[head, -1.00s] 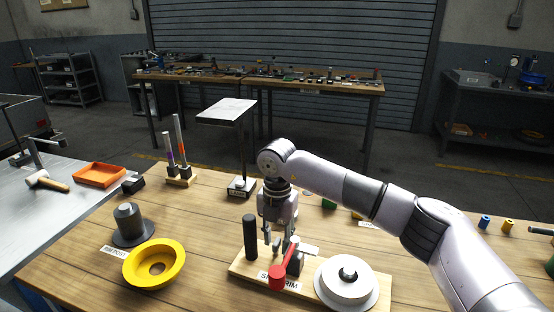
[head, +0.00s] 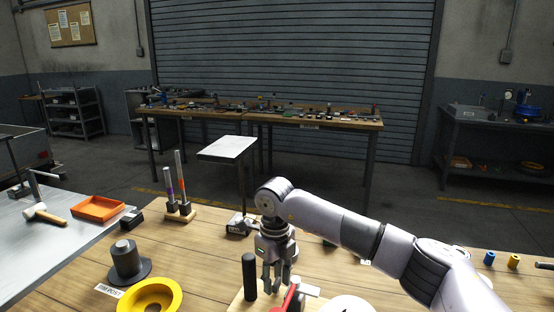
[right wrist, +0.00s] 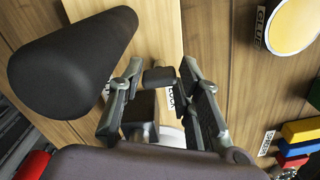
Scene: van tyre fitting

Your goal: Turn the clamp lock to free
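The clamp fixture stands on a wooden board at the bottom of the head view, partly cut off by the frame edge. It has an upright black post (head: 249,277) and a red lever (head: 289,298). In the right wrist view, the post (right wrist: 75,55) is at the left, and a small dark block (right wrist: 158,77), which may be the clamp lock, sits by a partly hidden white label. My right gripper (head: 276,284) points down beside the post. In the wrist view its fingers (right wrist: 161,76) are apart on either side of the block, with gaps visible. My left gripper is out of view.
A yellow ring (head: 152,296) and a dark stepped post (head: 125,262) stand to the left. A white disc (head: 347,304) is close on the right. Two upright rods (head: 180,185) stand farther back. An orange tray (head: 98,208) and a mallet (head: 42,214) lie on the left bench.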

